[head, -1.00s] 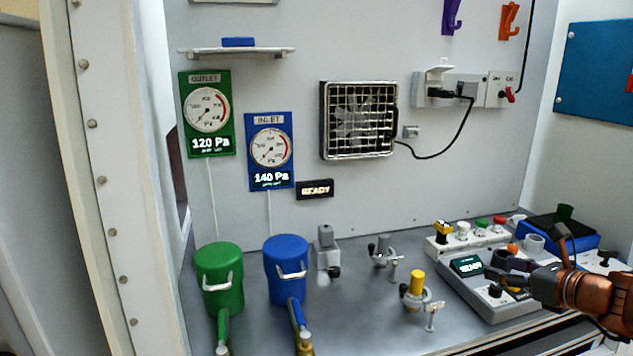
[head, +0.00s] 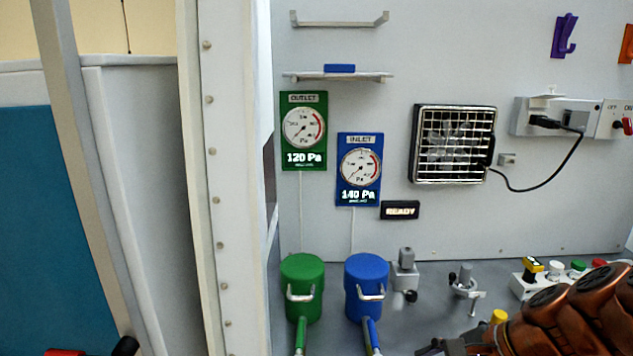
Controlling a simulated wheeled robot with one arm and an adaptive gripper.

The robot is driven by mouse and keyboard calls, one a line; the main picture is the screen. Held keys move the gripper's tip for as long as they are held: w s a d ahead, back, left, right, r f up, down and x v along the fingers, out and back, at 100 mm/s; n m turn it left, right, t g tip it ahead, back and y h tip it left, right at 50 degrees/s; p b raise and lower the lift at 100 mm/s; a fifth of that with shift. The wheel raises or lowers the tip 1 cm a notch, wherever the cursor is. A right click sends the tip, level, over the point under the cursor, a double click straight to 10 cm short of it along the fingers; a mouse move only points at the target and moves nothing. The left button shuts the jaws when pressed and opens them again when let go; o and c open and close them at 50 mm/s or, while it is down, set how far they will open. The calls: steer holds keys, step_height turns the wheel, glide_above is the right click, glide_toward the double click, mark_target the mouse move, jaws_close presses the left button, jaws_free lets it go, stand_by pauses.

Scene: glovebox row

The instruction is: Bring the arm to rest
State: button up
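My copper-coloured arm reaches in from the right edge, at the bottom right of the head view. It lies in front of the work surface and hides part of the control box. My gripper (head: 440,347) is dark and small at the bottom edge, partly cut off. Its fingers do not show clearly, so I cannot tell if it is open, shut or holding anything.
A green canister (head: 302,275) and a blue canister (head: 366,272) stand left of my arm. A white post (head: 232,180) stands at left.

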steer(key=s+a+n+g+h+p, duration=0.2)
steer(key=s+a+n+g, duration=0.25)
steer(key=s+n, duration=0.35)
steer(key=s+d+n+g+h+p, duration=0.1)
steer(key=s+d+n+h+p, duration=0.1)
steer(key=s+n, duration=0.5)
steer(key=s+d+h, duration=0.1)
steer(key=s+h, duration=0.1)
steer(key=shift+s+h, duration=0.3)
steer(key=shift+g, duration=0.25)
